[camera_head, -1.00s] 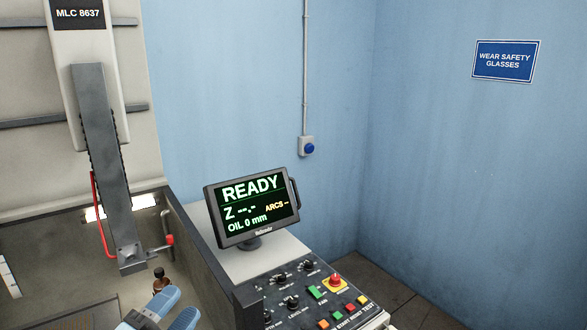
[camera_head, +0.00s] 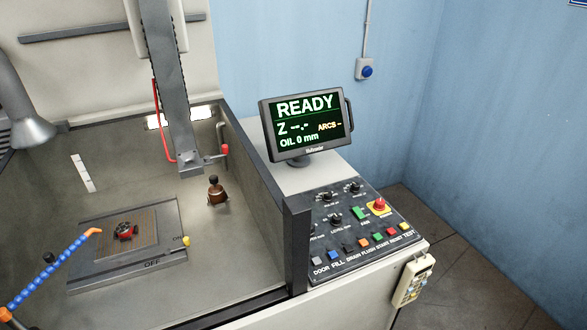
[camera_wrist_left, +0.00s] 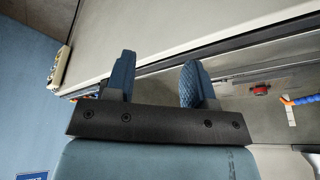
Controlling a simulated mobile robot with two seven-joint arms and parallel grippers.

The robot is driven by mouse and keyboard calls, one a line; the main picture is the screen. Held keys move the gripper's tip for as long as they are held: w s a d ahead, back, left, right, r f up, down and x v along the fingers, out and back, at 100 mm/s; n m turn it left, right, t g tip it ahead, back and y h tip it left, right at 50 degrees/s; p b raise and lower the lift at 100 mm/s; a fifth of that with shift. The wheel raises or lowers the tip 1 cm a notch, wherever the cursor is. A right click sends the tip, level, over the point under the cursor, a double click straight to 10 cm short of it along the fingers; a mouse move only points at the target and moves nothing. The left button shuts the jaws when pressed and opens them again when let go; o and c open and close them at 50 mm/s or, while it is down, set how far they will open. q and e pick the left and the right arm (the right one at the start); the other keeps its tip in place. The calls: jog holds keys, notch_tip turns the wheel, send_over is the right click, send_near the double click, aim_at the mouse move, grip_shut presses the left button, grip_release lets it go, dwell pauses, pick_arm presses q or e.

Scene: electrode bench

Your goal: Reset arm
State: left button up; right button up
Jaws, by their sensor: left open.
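My left gripper (camera_wrist_left: 159,62) shows in the left wrist view with its two blue padded fingers apart and nothing between them. Beyond the fingers are the pale front and rim of the machine tank. The left gripper does not show in the head view now. My right gripper is in neither view.
The tank holds a slotted plate (camera_head: 165,257) with a small red and black part (camera_head: 125,231), and a brown knobbed item (camera_head: 216,192). A grey vertical arm (camera_head: 172,90) hangs above. A blue segmented hose (camera_head: 45,267), monitor (camera_head: 306,125) and control panel (camera_head: 330,248) stand around it.

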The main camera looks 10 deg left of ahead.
pick_arm(q)
jog(key=w+d+f+t+h, duration=0.1)
jog(key=w+d+f+t, duration=0.1)
jog(key=f, duration=0.3)
jog(key=w+d+f+t+h+b, duration=0.1)
jog(key=w+d+f+t, duration=0.1)
jog(key=f, duration=0.3)
jog(key=w+d+f+m+t, duration=0.1)
jog(key=w+d+f+t, duration=0.1)
jog(key=f, duration=0.3)
jog(key=shift+d+t+h+b, duration=0.2)
jog(key=shift+t+h+b, duration=0.15)
jog(key=shift+t, duration=0.35)
jog(key=shift+c, duration=0.6)
jog(key=shift+a, duration=0.15)
